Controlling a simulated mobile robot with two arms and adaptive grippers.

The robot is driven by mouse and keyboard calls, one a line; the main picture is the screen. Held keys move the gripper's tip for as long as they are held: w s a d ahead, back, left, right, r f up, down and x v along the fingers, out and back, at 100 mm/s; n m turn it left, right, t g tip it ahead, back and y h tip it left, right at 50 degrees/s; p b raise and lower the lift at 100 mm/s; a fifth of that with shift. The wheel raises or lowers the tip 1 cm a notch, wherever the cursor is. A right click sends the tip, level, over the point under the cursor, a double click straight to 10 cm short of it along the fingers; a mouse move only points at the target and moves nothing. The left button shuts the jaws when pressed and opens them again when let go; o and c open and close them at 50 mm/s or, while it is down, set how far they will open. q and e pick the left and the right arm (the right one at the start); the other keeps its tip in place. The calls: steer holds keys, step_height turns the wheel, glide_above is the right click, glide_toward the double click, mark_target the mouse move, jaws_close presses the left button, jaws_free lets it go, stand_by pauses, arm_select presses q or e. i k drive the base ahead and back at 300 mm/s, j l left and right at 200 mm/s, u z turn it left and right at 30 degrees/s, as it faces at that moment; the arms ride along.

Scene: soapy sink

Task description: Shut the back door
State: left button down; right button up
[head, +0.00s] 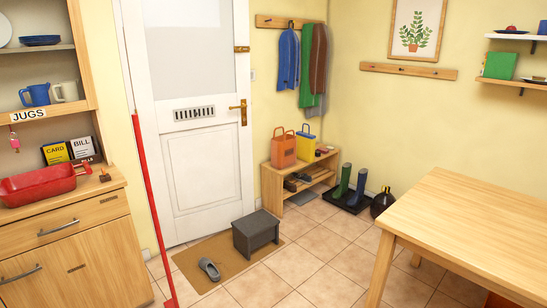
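The white back door (202,165) stands upright left of centre in the head view, with a pale glazed upper panel and a letter slot (194,113). Its brass handle (239,108) is near its right edge, and a brass fitting (241,49) sits higher up on the same side. I see no clear gap at its edges, but I cannot tell whether it is fully shut or slightly ajar. Neither of my grippers is in view.
A brown doormat (205,278) lies before the door, with a grey stool (256,233) and grey shoe (209,269) on it. A red pole (150,200) stands at the door's left. A wooden table (475,225) fills the right; tiled floor between is clear.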

mark_target(182, 54)
steer(key=i, duration=2.45)
